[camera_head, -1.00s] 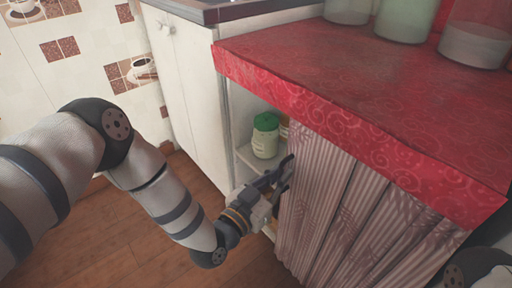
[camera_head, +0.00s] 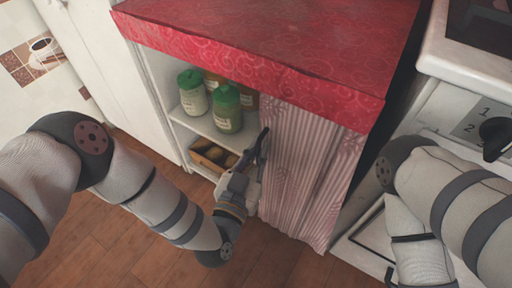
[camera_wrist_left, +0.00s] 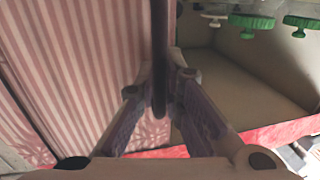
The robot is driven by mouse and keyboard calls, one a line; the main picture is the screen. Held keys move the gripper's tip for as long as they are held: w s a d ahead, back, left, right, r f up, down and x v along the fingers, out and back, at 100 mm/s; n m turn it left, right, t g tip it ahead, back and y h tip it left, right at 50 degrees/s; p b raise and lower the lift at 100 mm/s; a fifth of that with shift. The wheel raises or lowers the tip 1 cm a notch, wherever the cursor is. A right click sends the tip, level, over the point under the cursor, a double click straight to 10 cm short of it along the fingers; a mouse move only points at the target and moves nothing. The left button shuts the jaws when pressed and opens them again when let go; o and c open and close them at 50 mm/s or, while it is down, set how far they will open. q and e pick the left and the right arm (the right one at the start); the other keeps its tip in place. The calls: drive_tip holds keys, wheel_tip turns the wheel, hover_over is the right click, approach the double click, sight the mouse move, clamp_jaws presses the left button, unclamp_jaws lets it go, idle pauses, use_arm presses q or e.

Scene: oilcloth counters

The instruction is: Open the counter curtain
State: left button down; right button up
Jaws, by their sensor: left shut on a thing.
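The striped pink curtain (camera_head: 305,165) hangs under the red counter cloth and is bunched toward the right part of the opening. My left gripper (camera_head: 260,150) is shut on the curtain's left edge. In the left wrist view its fingers (camera_wrist_left: 160,100) are at the striped cloth (camera_wrist_left: 75,70), with a dark bar in front of them. The left part of the counter is uncovered and shows the shelf inside. My right arm enters at the right, but its gripper is out of view.
Green-lidded jars (camera_head: 228,108) stand on the shelf (camera_head: 205,125), left of my gripper. A wooden box (camera_head: 205,157) with brownish contents sits below. A white stove (camera_head: 470,105) stands at the right. White cabinet doors are at the left, and the wooden floor in front is clear.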

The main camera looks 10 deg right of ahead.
use_arm(q)
drive_tip(key=shift+f, duration=0.1)
drive_tip(key=c, duration=2)
unclamp_jaws()
drive_tip(key=shift+o, duration=0.2)
drive_tip(key=v, duration=1.2)
drive_tip(key=shift+s, duration=0.1)
